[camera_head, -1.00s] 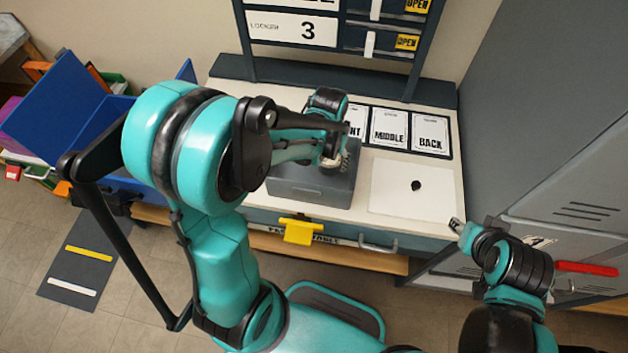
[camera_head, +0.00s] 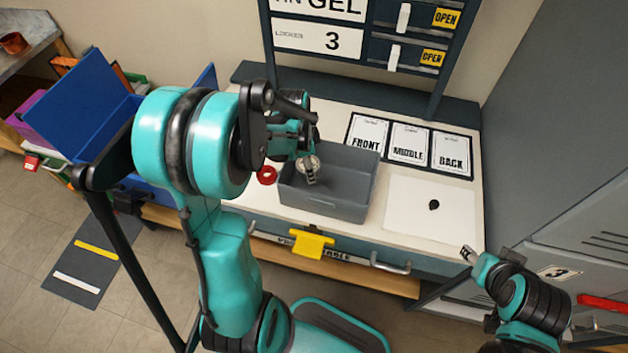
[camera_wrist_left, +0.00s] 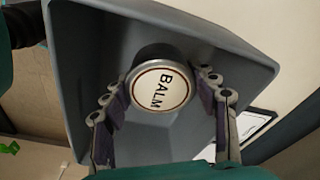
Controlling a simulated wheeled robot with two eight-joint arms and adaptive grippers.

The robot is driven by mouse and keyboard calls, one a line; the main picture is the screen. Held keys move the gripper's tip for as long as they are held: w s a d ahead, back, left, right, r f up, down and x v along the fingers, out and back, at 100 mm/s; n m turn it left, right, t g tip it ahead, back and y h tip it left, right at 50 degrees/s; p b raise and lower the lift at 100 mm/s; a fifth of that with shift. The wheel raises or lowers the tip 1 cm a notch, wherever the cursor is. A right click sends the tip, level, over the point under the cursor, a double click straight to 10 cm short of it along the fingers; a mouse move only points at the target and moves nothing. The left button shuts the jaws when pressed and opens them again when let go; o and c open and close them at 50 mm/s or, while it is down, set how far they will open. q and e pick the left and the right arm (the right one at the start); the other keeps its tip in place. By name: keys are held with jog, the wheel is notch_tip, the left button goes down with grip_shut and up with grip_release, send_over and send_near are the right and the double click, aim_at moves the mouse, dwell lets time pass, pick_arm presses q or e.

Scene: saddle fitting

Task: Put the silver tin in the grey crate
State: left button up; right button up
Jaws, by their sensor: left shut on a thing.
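The silver tin is round with a white lid label reading BALM; it shows clearly in the left wrist view (camera_wrist_left: 160,86) and small in the head view (camera_head: 306,163). My left gripper (camera_wrist_left: 165,98) is shut on the tin, one finger on each side. In the head view my left gripper (camera_head: 309,168) is over the left part of the open grey crate (camera_head: 350,203). The crate's walls surround the tin in the wrist view. I cannot tell whether the tin touches the crate floor. My right gripper (camera_head: 468,254) is off the table's front right, apparently empty; its jaws are too small to judge.
The crate stands on a white-topped table (camera_head: 400,245). FRONT, MIDDLE and BACK cards (camera_head: 408,143) lie behind right. A yellow tag (camera_head: 312,243) hangs in front.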

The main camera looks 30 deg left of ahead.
pick_arm(q)
notch_tip(320, 180, down, 6)
jog(key=shift+r+b, duration=0.15)
jog(key=shift+b, duration=0.8)
jog(key=shift+r, duration=0.1)
jog(key=shift+f, duration=0.25)
jog(key=o, duration=1.3)
jog(key=shift+r, duration=0.1)
